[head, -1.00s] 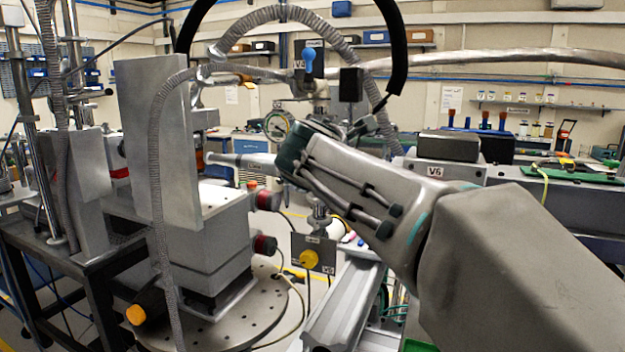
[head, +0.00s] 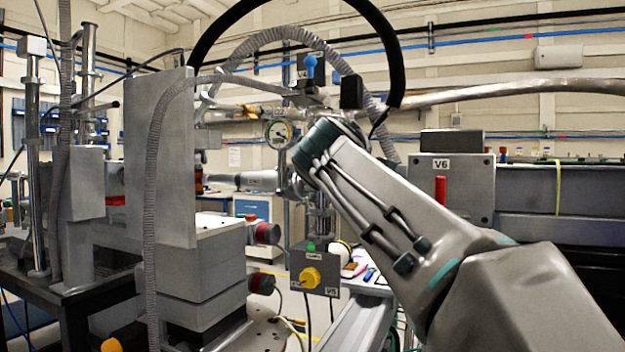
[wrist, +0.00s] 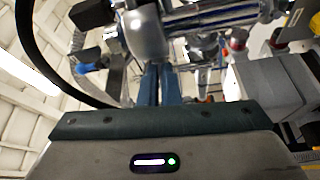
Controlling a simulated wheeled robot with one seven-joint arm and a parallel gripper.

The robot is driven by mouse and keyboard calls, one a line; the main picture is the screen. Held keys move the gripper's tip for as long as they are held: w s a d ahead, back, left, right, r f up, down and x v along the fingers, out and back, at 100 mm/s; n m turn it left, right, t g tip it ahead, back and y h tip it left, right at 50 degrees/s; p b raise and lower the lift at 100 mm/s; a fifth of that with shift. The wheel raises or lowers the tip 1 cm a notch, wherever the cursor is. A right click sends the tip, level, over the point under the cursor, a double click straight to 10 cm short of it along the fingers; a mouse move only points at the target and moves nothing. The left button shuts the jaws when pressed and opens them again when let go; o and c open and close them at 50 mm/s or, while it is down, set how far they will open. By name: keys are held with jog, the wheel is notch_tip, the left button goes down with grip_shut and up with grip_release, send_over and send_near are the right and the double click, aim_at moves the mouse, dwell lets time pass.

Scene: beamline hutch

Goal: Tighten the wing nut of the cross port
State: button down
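The cross port pipework (head: 318,100) stands behind my arm in the head view, with a blue-handled valve (head: 310,66) on top and a round gauge (head: 278,133) at its left. My arm's wrist covers part of it. In the wrist view, shiny metal fittings (wrist: 220,15) and a rounded metal body (wrist: 146,35) lie just beyond my gripper (wrist: 160,72). Its two bluish fingers point toward them, close together. I cannot make out whether they are apart or touching anything. I cannot pick out the wing nut for certain in either view.
A grey upright plate (head: 160,160) with a ribbed hose stands at left, above a stacked stage (head: 205,265). A box with a yellow knob (head: 310,277) hangs below the cross. The V6 box (head: 455,185) is at right. A black hose (head: 235,15) arches overhead.

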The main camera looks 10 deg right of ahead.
jog(key=m+b, duration=0.2)
jog(key=b, duration=0.2)
jog(key=f+m+t+h+b, duration=0.1)
jog(key=m+b, duration=0.1)
jog(key=b, duration=0.2)
jog(key=shift+w+a+f+m, duration=0.15)
jog(key=shift+f+m, duration=0.05)
jog(key=shift+m, duration=0.2)
jog(key=shift+r+m+b, duration=0.15)
jog(key=shift+m+b, duration=0.15)
jog(key=shift+b, duration=0.1)
jog(key=c, duration=1.9)
grip_release()
jog(key=shift+a+r, duration=0.1)
jog(key=shift+s, duration=0.2)
